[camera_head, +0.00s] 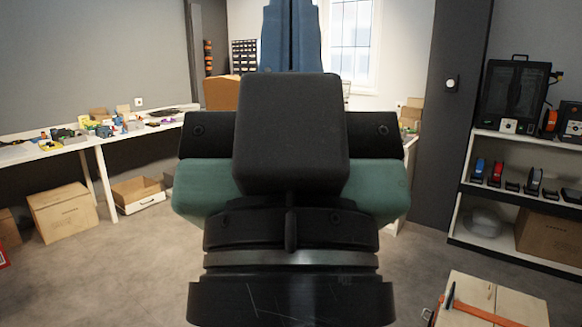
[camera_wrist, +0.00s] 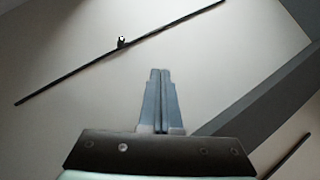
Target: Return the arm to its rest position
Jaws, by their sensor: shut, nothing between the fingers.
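My gripper (camera_head: 290,38) stands upright in the middle of the head view, above the black and green wrist of my arm. Its blue-grey fingers lie side by side and run out of the top of the picture. In the wrist view my gripper (camera_wrist: 160,73) is shut and empty, its two fingers pressed together. My wrist hides the middle of the room in the head view.
A white table (camera_head: 125,136) with small items runs along the left wall. Open and closed cartons (camera_head: 62,212) stand on the floor below it. A shelf (camera_head: 520,142) with tools is at the right. A wooden box (camera_head: 492,295) with an orange strap is at the lower right.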

